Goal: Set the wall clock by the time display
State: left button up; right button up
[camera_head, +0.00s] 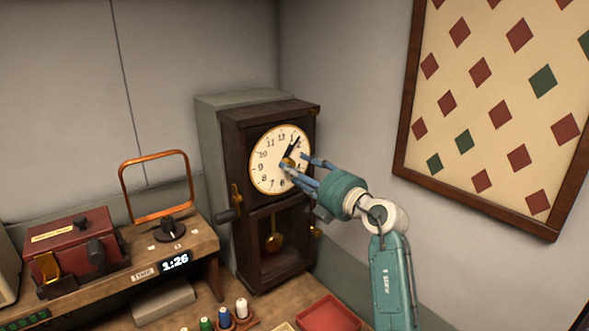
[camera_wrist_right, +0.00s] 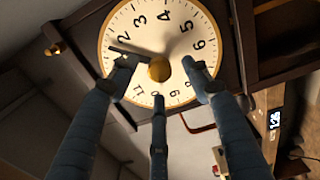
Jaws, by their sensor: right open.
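The wall clock (camera_head: 234,140) is a dark wooden case with a cream face (camera_head: 262,178), standing in front of the corner. Its dark hands (camera_head: 294,146) point up and right, near the 1. A brass knob (camera_wrist_right: 159,69) sits at the centre of the face. My right gripper (camera_head: 296,163) is at the clock face. In the wrist view its three fingers (camera_wrist_right: 158,78) are spread around the knob, with one fingertip beside a clock hand. Whether they touch cannot be told. My left gripper is out of view.
Below the face hangs a brass pendulum (camera_head: 273,241). A crank handle (camera_head: 229,214) juts from the clock's left side. A red box (camera_head: 70,248) and a copper frame (camera_head: 155,152) stand on the left shelf. Thread spools (camera_head: 225,317) and a red tray (camera_head: 328,316) are in front.

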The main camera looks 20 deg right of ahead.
jog(key=v, duration=0.5)
jog(key=shift+s+d, duration=0.1)
jog(key=shift+s, duration=0.2)
jog(key=shift+c, duration=0.3)
